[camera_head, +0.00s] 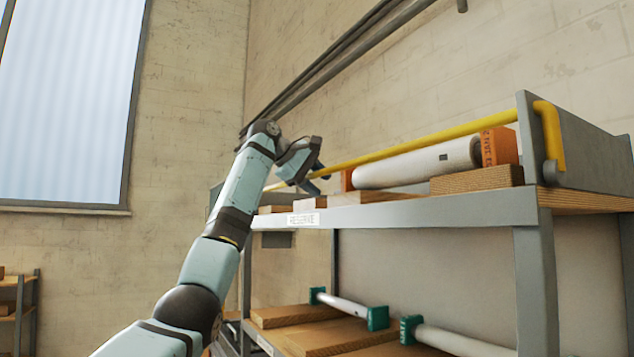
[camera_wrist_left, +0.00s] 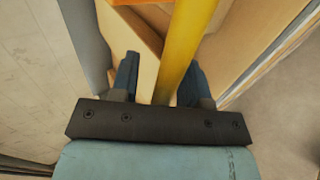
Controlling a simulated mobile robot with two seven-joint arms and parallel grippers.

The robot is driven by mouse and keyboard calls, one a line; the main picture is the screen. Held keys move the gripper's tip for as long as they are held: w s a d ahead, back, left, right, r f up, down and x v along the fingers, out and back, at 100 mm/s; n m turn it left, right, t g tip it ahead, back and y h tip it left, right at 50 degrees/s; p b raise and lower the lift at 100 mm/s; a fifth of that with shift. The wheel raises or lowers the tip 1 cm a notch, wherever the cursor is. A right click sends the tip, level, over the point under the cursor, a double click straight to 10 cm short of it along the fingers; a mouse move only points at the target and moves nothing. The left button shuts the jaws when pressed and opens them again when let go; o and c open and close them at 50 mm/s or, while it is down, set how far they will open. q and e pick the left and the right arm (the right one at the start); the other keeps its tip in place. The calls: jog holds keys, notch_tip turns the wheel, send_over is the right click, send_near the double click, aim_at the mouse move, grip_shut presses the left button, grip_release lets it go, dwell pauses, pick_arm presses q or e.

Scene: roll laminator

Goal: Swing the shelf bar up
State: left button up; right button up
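The yellow shelf bar (camera_head: 415,143) runs along the front of the upper shelf (camera_head: 420,210). Its bent right end hangs at the grey end plate, and it slopes down leftward toward my left gripper (camera_head: 316,178). In the left wrist view the bar (camera_wrist_left: 180,45) passes between the two dark blue fingers of the left gripper (camera_wrist_left: 163,65). The fingers stand apart. The bar lies close to the right finger, with a clear gap to the left one; contact cannot be told. My right gripper is not in view.
A white roll (camera_head: 415,165) with orange ends lies behind the bar, beside wooden blocks (camera_head: 478,180). The lower shelf holds rolls with green ends (camera_head: 377,318). Dark rails (camera_head: 345,55) run along the wall above. The space in front of the shelf looks free.

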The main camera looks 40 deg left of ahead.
pick_arm(q)
jog(key=b+v, duration=0.2)
jog(key=v, duration=1.2)
jog(key=shift+w, duration=0.15)
